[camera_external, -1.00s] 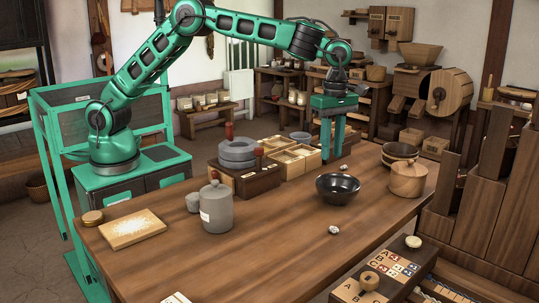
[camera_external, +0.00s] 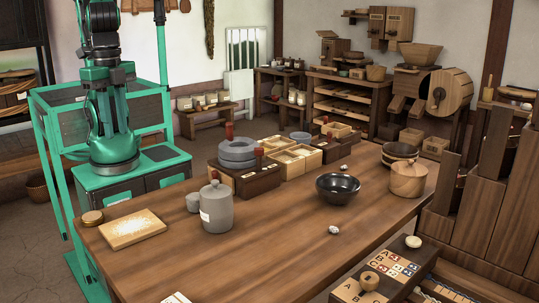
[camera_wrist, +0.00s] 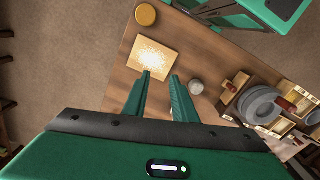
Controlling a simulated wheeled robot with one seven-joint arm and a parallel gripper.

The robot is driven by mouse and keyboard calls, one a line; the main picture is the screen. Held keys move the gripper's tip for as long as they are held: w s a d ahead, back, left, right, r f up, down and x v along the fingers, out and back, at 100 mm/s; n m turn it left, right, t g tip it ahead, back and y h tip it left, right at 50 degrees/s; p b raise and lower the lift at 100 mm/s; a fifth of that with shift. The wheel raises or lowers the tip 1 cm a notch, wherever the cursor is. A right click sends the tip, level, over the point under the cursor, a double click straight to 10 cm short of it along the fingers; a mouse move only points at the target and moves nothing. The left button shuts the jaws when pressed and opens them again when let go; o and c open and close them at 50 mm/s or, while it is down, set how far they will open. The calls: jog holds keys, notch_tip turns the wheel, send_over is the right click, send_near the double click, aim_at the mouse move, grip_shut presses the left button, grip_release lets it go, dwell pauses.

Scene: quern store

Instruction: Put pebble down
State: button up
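Two small pale pebbles lie on the wooden table (camera_external: 270,262). One pebble (camera_external: 333,230) is in front of the black bowl (camera_external: 338,187), and another pebble (camera_external: 344,168) is behind it. My gripper (camera_wrist: 161,78) shows in the wrist view with its two green fingers apart and nothing between them. It looks down over the table's left end, near the pale dusted board (camera_wrist: 155,58), away from both pebbles. My gripper does not show in the outside view, where my arm stands raised over its base. I see no pebble in the wrist view.
A stone quern (camera_external: 237,152) and open wooden boxes (camera_external: 290,160) line the back. A wooden lidded pot (camera_external: 408,180) stands at right. The table's front middle is clear.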

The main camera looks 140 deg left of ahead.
jog(key=s+d+f+m, duration=0.1)
jog(key=s+f+m, duration=0.1)
jog(key=s+m, duration=0.3)
jog(key=s+d+f+m, duration=0.1)
jog(key=s+f+m, duration=0.2)
jog(key=s, duration=0.9)
jog(key=shift+d+f+m, duration=0.2)
jog(key=shift+d+m, duration=0.2)
jog(key=shift+m, duration=0.5)
jog(key=shift+s, duration=0.1)
